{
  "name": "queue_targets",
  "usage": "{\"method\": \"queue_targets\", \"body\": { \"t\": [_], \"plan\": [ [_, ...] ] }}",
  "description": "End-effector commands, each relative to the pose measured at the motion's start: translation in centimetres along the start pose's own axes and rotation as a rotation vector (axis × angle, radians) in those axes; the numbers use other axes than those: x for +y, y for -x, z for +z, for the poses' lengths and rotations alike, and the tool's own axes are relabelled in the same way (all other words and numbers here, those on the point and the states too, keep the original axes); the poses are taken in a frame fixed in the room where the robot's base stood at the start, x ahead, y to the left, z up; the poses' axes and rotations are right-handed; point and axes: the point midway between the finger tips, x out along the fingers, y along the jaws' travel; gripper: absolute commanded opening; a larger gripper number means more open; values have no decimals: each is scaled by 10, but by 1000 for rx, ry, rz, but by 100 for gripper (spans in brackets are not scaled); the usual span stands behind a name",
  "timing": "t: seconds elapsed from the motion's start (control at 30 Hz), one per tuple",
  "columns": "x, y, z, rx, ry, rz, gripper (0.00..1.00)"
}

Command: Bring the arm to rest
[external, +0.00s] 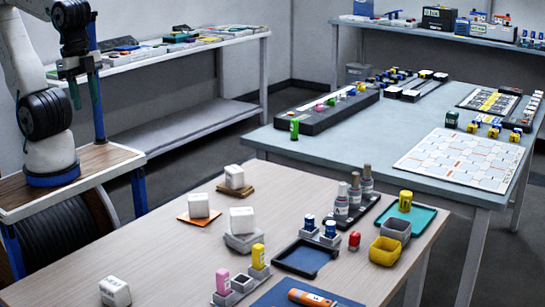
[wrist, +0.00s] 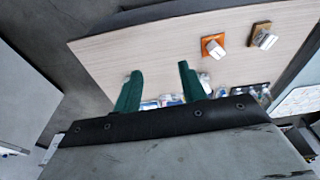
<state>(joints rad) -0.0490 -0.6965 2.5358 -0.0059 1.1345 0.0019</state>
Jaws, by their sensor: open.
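My arm rises from its blue-ringed base at the left of the external view. It is bent, with my gripper (external: 84,91) pointing down, high above the floor beside the base. The green fingers of my gripper (wrist: 159,89) show apart in the wrist view, with nothing between them. The gripper is open and empty, and touches nothing that I can see. In the wrist view the wooden table (wrist: 120,48) lies beyond the fingers, well below them. Part of the table's contents is hidden behind my wrist housing there.
The wooden table (external: 150,255) holds white blocks, one on an orange mat (external: 198,218), plus vials, a dark tray (external: 305,258) and yellow bin (external: 385,251). A grey-blue table (external: 360,150) with a white board (external: 460,160) stands behind. A shelf (external: 185,52) stands behind my arm.

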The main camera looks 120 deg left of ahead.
Motion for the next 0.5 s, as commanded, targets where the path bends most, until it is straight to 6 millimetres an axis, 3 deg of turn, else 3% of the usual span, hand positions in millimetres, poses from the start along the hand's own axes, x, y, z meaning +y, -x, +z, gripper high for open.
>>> {"method": "queue_targets", "body": {
  "t": [0.03, 0.17, 0.5],
  "plan": [
    [5, 2, 13, -16, -24, 3, 41],
    [9, 4, 30, -50, -51, 5, 41],
    [9, 4, 31, -54, -51, 5, 41]
  ]
}}
